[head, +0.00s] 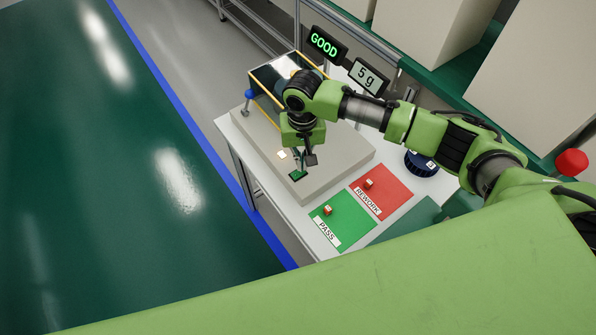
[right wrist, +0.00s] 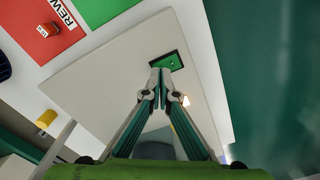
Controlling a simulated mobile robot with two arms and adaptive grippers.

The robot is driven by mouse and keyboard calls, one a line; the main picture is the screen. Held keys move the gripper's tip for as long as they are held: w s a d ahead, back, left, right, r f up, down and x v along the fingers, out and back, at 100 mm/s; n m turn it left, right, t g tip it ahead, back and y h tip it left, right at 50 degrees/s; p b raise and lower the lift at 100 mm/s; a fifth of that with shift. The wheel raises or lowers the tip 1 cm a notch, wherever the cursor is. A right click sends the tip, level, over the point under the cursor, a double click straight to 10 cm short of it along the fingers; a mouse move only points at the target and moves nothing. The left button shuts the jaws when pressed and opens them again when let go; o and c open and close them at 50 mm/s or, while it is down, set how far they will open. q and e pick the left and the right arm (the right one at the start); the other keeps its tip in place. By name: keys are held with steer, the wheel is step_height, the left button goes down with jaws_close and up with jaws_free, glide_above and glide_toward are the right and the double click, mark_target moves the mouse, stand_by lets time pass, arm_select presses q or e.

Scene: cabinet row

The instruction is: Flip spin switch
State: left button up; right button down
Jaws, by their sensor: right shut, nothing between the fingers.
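My right gripper (head: 301,165) is shut and empty, pointing down over the grey block (head: 335,172) on the white table. In the right wrist view its fingertips (right wrist: 159,80) meet beside a small green plate with a dark edge (right wrist: 167,61). The plate also shows in the head view (head: 298,175), near the block's front corner. I cannot tell whether the fingertips touch it. A small lit square (head: 282,154) lies on the block near the gripper, and it also shows in the right wrist view (right wrist: 186,100). Which part is the spin switch is not clear. My left gripper is out of view.
A green PASS mat (head: 342,226) and a red REWORK mat (head: 391,188) each hold a small cube. A yellow-edged frame (head: 267,84) stands on the block.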

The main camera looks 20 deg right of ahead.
steer(key=shift+f+b, duration=0.3)
steer(key=shift+f, duration=0.7)
stand_by(0.3)
step_height(320, 180, up, 7)
steer(key=p, duration=0.8)
steer(key=shift+r+p, duration=0.1)
steer(key=shift+p, duration=0.3)
stand_by(0.3)
